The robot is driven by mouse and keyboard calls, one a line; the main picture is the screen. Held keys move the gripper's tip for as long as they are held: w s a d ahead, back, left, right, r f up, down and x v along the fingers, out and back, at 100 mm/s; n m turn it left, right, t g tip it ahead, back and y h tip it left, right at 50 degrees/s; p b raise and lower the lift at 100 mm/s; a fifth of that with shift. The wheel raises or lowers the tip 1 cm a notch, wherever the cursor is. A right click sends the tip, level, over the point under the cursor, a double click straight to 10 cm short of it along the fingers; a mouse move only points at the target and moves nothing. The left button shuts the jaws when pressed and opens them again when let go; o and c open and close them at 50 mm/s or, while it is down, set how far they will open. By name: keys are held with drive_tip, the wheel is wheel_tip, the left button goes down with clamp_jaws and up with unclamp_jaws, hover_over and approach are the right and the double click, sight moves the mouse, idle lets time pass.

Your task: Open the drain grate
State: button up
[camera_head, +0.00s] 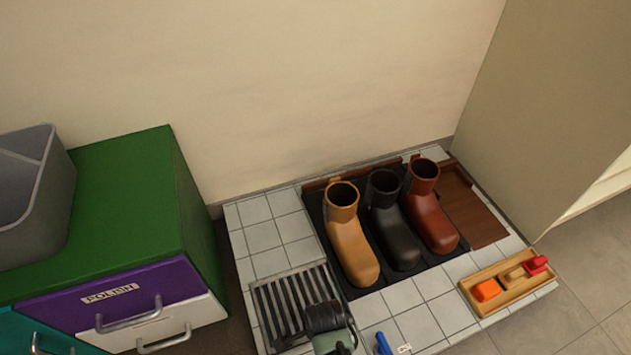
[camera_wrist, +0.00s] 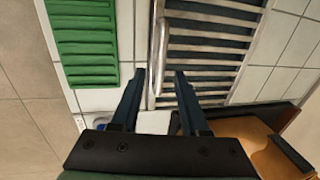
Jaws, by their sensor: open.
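The drain grate (camera_head: 272,308) is a dark slatted panel in a light frame, lying flat among white tiles at the lower middle of the head view. In the wrist view the grate (camera_wrist: 212,45) fills the upper middle, with grey bars over dark gaps. A pale handle bar (camera_wrist: 158,48) runs along its left edge. My gripper (camera_wrist: 159,72) is open, its two dark fingers on either side of the bar's line; I cannot tell whether they touch it. In the head view my arm covers the grate's right part and the fingertips cannot be made out.
Tan, black and red-brown boots (camera_head: 384,220) stand on a dark mat right of the grate. A wooden tray (camera_head: 508,284) lies farther right. A green-topped cabinet (camera_head: 110,195) with drawers stands left. A blue item (camera_head: 383,343) lies near the front. A green slatted piece (camera_wrist: 86,40) lies left.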

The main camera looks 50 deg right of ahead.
drive_tip(key=shift+w+f, duration=0.1)
drive_tip(key=shift+f, duration=0.35)
clamp_jaws()
idle(1.2)
